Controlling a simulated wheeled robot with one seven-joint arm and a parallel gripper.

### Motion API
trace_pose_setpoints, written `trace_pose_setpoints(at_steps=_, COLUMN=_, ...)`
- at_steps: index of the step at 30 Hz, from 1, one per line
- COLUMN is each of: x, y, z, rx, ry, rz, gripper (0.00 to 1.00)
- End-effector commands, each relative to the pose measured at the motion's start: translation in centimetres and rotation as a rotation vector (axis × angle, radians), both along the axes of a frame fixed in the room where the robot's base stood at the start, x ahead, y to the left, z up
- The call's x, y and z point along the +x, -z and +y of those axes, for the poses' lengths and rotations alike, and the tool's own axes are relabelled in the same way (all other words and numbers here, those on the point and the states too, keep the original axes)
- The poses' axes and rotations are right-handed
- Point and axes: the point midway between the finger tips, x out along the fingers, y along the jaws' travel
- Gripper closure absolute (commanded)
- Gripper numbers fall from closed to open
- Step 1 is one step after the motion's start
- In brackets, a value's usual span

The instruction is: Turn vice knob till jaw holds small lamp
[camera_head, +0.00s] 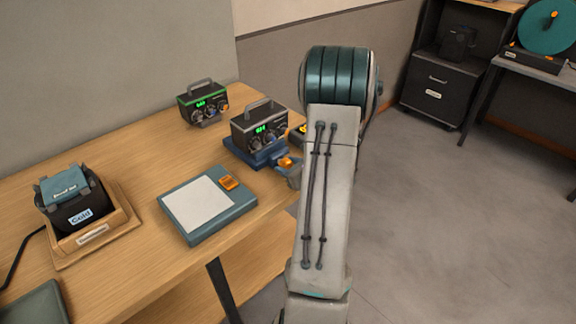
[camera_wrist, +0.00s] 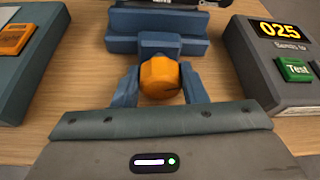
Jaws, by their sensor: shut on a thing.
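The blue vice (camera_head: 262,156) stands near the right edge of the wooden table; its blue body (camera_wrist: 158,44) also shows at the top of the wrist view. Its orange knob (camera_wrist: 160,78) faces my gripper and shows small in the head view (camera_head: 286,162). My gripper (camera_wrist: 161,82) is shut on the knob, with one blue finger on each side. A dark box with a handle and green display (camera_head: 258,127) stands at the vice in the head view. I cannot tell whether this is the small lamp or whether the jaw touches it.
A similar handled box (camera_head: 203,103) stands farther back. A blue-grey pad with an orange button (camera_head: 208,205) lies left of the vice. A device reading 025 with a green Test button (camera_wrist: 280,60) is close on the right. A wooden tray (camera_head: 122,230) sits at left.

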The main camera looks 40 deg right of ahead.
Motion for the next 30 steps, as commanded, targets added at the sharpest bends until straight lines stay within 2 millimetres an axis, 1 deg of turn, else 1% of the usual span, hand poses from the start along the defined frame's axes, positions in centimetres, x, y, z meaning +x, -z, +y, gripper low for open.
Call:
trace_pose_setpoints(at_steps=18, x=-0.02, y=-0.15, z=-0.58, rx=0.441, ry=0.003, rz=0.034, gripper=0.84)
trace_pose_setpoints(at_steps=24, x=0.01, y=-0.09, z=-0.61, rx=0.542, ry=0.001, rz=0.042, gripper=0.84)
trace_pose_setpoints(at_steps=30, x=0.03, y=-0.03, z=-0.68, rx=0.595, ry=0.003, rz=0.045, gripper=0.84)
